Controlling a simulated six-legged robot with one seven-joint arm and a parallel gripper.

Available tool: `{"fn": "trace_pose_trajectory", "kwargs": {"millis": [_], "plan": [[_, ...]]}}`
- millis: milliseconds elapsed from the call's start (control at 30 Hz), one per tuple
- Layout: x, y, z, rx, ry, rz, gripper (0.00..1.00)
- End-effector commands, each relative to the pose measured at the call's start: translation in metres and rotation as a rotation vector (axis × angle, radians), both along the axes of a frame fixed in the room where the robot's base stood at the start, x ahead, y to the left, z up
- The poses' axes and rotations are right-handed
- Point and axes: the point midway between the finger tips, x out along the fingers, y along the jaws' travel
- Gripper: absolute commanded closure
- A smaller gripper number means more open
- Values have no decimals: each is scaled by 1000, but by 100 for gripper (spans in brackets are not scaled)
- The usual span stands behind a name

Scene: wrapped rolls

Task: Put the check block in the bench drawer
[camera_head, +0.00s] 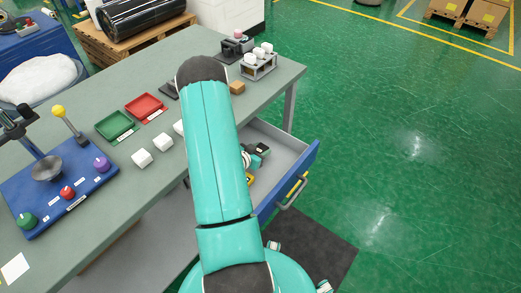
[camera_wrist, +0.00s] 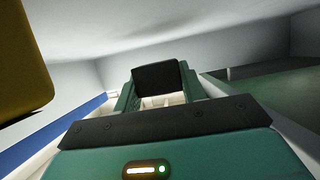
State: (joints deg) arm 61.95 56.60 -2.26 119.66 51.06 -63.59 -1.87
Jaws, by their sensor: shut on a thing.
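The blue-fronted bench drawer (camera_head: 300,172) stands pulled out from the bench's right side. My gripper (camera_head: 258,154) is low inside it, partly hidden by my own arm. In the wrist view my gripper (camera_wrist: 158,96) is shut on a pale block (camera_wrist: 160,101), mostly hidden by the dark pad and teal fingers; I take it to be the check block. Pale drawer walls surround the gripper. A yellow thing (camera_head: 249,179) lies in the drawer beside my gripper. A large dark-yellow shape (camera_wrist: 20,60) fills the wrist view's left edge.
White blocks (camera_head: 142,158), a green tray (camera_head: 115,125), a red tray (camera_head: 145,107) and a brown block (camera_head: 237,87) sit on the bench (camera_head: 140,185). A rack (camera_head: 260,65) of white-topped items stands at its far end. The green floor right of the drawer is clear.

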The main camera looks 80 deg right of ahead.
Motion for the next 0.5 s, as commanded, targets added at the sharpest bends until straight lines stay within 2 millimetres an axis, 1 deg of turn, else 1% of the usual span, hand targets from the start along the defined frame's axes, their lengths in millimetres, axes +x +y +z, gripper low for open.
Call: {"fn": "trace_pose_trajectory", "kwargs": {"millis": [433, 467, 500], "plan": [[-1, 1, -12, 4, 3, 0, 83], [-1, 1, -12, 5, 4, 0, 56], [-2, 2, -13, 6, 5, 0, 48]]}}
